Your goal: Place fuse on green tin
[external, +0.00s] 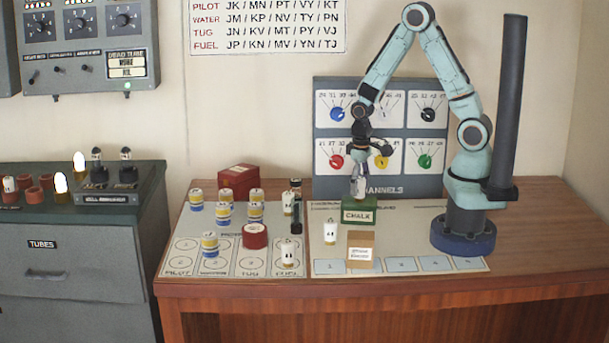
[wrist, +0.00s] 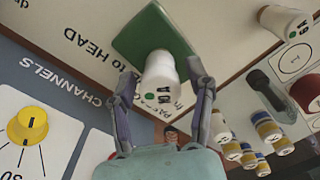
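A white fuse (wrist: 160,82) with a green dot and dark lettering is between my gripper's fingers. In the external view the fuse (external: 358,187) is upright at the top of the green tin (external: 358,216) marked CHALK, and seems to rest on it. The green tin also shows behind the fuse in the wrist view (wrist: 135,42). My gripper (wrist: 162,72) is around the fuse, with its fingers spread and a small gap visible on each side. My gripper (external: 358,172) points down over the tin in the external view.
A tan box (external: 361,249) and a white fuse (external: 330,233) stand in front of the tin. Several yellow-blue cylinders (external: 224,215), a red round tin (external: 255,236) and a red box (external: 238,180) are to the left. The CHANNELS panel (external: 330,130) stands close behind.

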